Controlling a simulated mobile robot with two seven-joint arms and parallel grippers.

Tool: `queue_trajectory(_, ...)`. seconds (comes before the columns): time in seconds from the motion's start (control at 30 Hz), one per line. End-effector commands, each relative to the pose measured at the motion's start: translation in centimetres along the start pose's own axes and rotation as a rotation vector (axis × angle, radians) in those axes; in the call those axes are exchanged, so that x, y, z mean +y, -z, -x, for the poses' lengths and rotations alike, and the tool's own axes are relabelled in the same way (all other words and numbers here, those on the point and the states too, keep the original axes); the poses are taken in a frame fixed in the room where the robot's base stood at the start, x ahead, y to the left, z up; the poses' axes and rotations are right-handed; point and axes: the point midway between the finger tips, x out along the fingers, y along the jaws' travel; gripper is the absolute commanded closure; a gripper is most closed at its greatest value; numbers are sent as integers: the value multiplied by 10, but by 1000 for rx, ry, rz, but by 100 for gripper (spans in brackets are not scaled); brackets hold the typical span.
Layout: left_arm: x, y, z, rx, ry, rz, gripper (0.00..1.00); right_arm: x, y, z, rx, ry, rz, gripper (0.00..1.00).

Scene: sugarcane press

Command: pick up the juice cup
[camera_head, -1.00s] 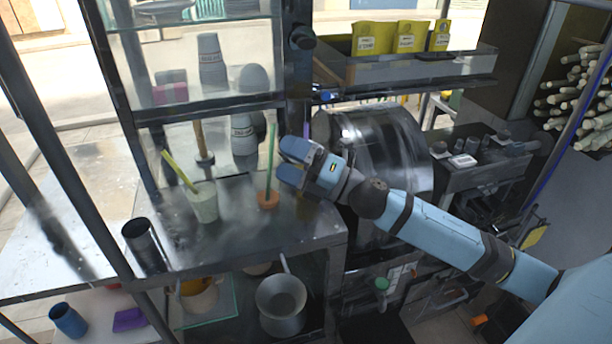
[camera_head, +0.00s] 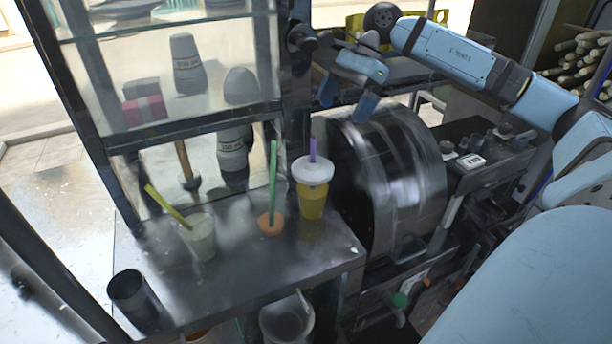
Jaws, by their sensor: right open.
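A yellow juice cup (camera_head: 312,202) with a white domed lid and a purple straw stands upright on the dark metal counter (camera_head: 290,262), near its right end. My right gripper (camera_head: 347,98) is above and slightly right of this cup in the picture, with its blue fingers apart and pointing down. It is empty and does not touch the cup. A pale green cup (camera_head: 199,240) with a yellow-green straw stands farther left on the counter. My left gripper is not in view.
A small orange holder (camera_head: 270,224) with a green straw (camera_head: 273,175) stands just left of the yellow cup. A shiny metal drum (camera_head: 400,180) is close on the right. A dark metal cup (camera_head: 135,298) stands at the counter's front left. A glass-shelved frame rises behind.

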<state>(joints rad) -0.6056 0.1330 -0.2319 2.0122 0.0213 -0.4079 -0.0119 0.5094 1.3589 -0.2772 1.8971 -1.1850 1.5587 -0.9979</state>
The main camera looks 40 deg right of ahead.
Motion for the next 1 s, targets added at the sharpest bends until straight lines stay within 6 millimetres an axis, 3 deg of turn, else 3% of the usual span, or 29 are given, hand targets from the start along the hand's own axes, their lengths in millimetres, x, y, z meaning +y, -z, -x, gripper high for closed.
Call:
queue_trajectory(0.1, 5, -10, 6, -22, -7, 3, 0, 1, -1, -26, -3, -6, 0, 0)
queue_trajectory(0.3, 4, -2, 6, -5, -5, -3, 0, 0, -1, -59, -5, -3, 1, 0)
queue_trajectory(0.57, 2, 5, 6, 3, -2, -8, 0, 0, 0, -79, -6, -4, -1, 0)
queue_trajectory(0.8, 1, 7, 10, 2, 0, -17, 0, -2, 4, -114, -5, -3, 0, 0)
queue_trajectory(1.0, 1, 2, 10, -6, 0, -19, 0, -2, 4, -122, -5, -1, 0, 0)
